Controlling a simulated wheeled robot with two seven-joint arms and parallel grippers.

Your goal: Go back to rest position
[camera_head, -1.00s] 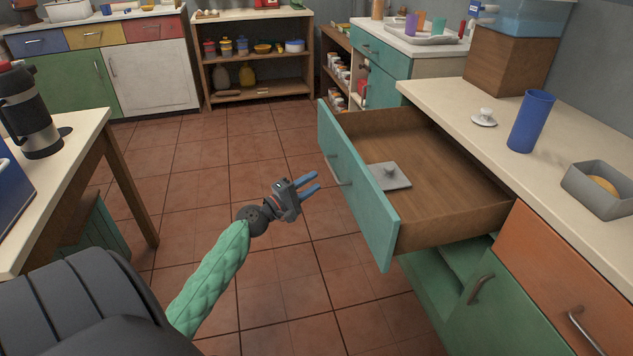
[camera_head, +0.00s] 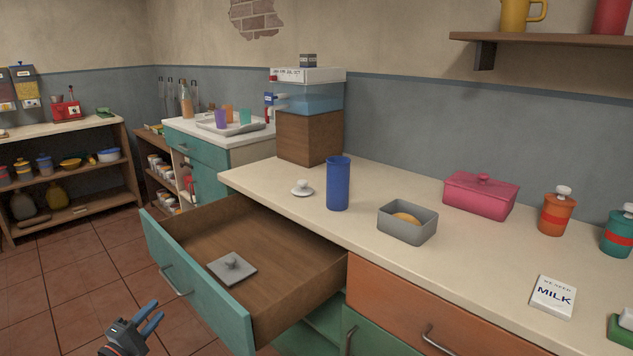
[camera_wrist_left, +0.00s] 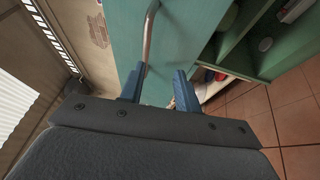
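My left gripper (camera_head: 147,318) shows at the bottom left of the head view, in front of the open teal drawer (camera_head: 200,290) and apart from it. Its two blue fingers are spread with nothing between them. In the left wrist view the fingers (camera_wrist_left: 158,88) also stand apart, with a drawer front and its metal handle (camera_wrist_left: 148,35) beyond them. A grey square lid with a knob (camera_head: 232,268) lies inside the drawer. My right gripper is in neither view.
The counter holds a blue cup (camera_head: 338,184), a white knobbed lid (camera_head: 302,188), a grey box (camera_head: 407,224) with something yellow inside, a pink lidded dish (camera_head: 480,195), canisters and a milk card (camera_head: 553,296). The pulled-out drawer juts over the tiled floor, which is clear at left.

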